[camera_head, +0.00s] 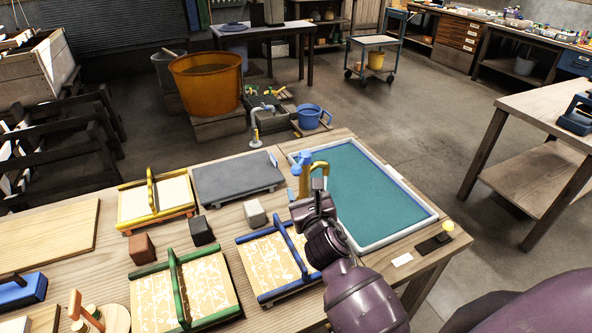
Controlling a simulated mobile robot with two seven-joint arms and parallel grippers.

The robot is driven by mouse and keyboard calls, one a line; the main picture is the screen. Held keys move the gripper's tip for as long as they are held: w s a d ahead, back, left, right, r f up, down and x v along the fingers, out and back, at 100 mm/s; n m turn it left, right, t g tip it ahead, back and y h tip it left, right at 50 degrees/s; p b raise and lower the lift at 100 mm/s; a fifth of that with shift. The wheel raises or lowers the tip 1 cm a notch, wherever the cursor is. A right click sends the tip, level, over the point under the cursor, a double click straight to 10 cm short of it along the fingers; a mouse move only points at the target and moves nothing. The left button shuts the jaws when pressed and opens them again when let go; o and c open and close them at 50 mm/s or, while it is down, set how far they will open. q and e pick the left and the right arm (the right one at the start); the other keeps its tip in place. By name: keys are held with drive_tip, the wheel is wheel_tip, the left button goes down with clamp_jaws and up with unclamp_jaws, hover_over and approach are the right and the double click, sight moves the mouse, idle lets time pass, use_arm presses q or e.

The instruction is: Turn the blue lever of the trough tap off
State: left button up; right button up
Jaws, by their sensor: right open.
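My right gripper (318,186) is open, close beside the tap and just below the blue part. Its dark body hides the foot of the tap. I cannot tell whether a finger touches the tap. My left gripper is out of view.
A blue-edged frame (262,262) lies under my right arm, with a green-edged frame (158,300) and a yellow-edged frame (134,206) to its left. A grey board (236,180) and small blocks lie near the tap. A yellow knob (448,226) is at the right edge.

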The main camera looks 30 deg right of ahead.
sight(298, 173)
drive_tip(key=x, duration=0.9)
drive_tip(key=shift+s, duration=0.15)
clamp_jaws()
